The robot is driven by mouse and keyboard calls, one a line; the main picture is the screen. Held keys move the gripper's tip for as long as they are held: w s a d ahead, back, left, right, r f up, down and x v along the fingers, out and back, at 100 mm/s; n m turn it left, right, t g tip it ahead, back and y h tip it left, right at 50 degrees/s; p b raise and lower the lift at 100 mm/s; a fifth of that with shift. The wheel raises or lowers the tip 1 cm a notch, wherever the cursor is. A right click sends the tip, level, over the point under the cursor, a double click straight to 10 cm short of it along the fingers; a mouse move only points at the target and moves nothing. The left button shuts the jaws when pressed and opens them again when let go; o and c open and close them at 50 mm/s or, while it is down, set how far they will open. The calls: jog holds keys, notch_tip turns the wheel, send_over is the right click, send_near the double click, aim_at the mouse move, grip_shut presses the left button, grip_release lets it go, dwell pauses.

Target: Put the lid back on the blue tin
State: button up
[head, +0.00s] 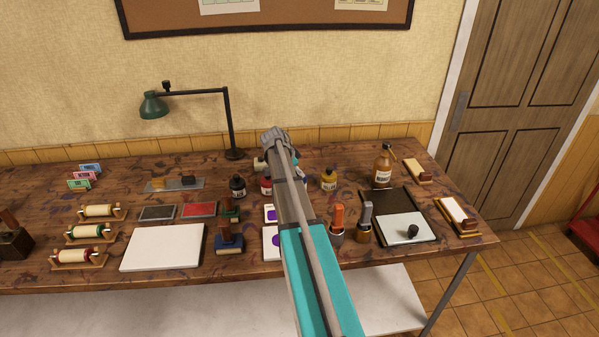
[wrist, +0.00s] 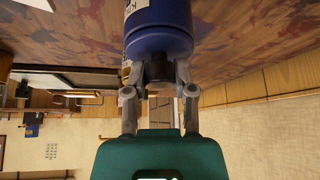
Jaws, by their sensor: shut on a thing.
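The blue tin (wrist: 158,30) fills the top middle of the wrist view, which is upside down, with a white label at its left edge. My gripper (wrist: 158,74) has its two fingers closed on a small dark lid (wrist: 159,69) at the tin's mouth end. The lid is in line with the tin and looks very close to it or touching. I cannot tell whether it is seated. In the head view my arm covers the gripper and nearly all of the tin.
A black bottle (head: 237,187) and a red bottle (head: 265,186) stand left of my arm, a yellow bottle (head: 328,179) right of it. A brown bottle (head: 383,165) stands farther right. Stamps, ink pads and a lamp (head: 231,125) crowd the wooden table (head: 115,177).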

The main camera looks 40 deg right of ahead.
dwell(0.4)
jog(key=o, duration=1)
jog(key=o, duration=0.4)
jog(key=shift+w+r, duration=0.1)
jog(key=shift+r, duration=0.05)
jog(key=shift+r+p, duration=3.35)
jog(key=shift+p, duration=0.15)
jog(key=shift+c, duration=0.4)
grip_shut()
